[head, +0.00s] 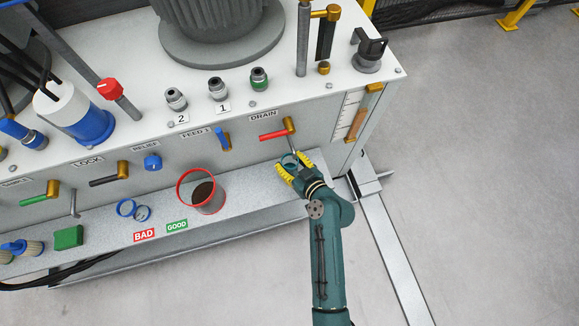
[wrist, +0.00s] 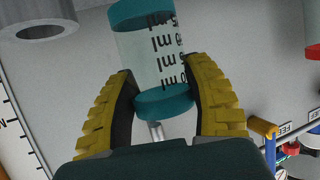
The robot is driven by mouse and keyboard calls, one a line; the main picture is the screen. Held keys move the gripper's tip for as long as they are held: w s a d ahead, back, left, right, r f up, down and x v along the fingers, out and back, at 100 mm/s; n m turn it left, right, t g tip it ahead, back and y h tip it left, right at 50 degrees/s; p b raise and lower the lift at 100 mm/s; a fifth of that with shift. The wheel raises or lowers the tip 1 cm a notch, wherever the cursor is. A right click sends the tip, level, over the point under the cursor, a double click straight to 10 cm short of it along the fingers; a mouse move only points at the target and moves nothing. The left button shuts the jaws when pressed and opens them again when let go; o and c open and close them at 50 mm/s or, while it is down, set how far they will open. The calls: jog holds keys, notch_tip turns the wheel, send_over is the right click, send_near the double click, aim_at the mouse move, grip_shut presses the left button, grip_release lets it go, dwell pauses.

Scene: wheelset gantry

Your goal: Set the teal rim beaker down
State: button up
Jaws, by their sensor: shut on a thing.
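The teal rim beaker (wrist: 150,55) is clear with dark ml markings and teal bands at both ends in the wrist view. My gripper (wrist: 165,88) is shut on it, with a yellow ribbed finger on each side. In the head view my gripper (head: 296,166) is at the right end of the grey ledge (head: 245,195), below the DRAIN label and the red lever (head: 274,135). The beaker shows only partly there, between the fingers. I cannot tell whether it touches the ledge.
A red-rimmed container (head: 203,190) with dark contents stands left on the ledge. The ledge between container and gripper is clear.

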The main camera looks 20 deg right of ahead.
notch_tip(320, 180, down, 4)
jog(key=shift+r+b, duration=0.25)
jog(key=shift+b, duration=0.65)
jog(key=shift+w+f, duration=0.1)
jog(key=shift+f, duration=0.05)
jog(key=o, duration=0.9)
jog(key=shift+o, duration=0.2)
